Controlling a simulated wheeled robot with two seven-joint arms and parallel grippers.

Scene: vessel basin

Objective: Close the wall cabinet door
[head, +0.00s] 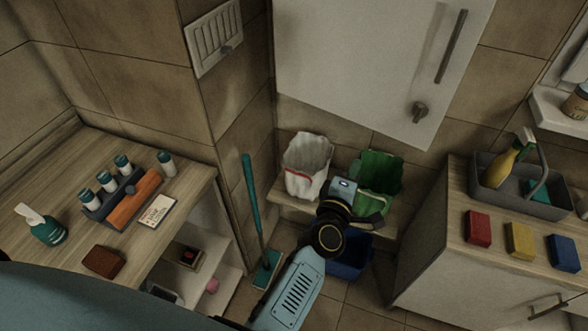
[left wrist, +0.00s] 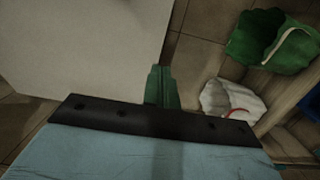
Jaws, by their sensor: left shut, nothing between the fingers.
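The white wall cabinet door (head: 350,55) hangs at the top middle of the head view, with a long bar handle (head: 452,47) and a small dark knob (head: 420,112) near its lower corner. I cannot tell how far the door stands open. A pale panel, likely this door (left wrist: 85,45), fills the upper left of the left wrist view. My left gripper (head: 344,187) is below the door in the head view. Its fingers (left wrist: 162,86) are shut and empty, close to the panel's edge in the wrist view; contact cannot be told. My right gripper is not in view.
A white bag (head: 306,165) and a green bag (head: 378,175) stand on a low shelf near my left gripper. Counters with bottles (head: 107,181) and sponges (head: 520,240) stand left and right. A blue bin (head: 350,258) is partly hidden by my arm.

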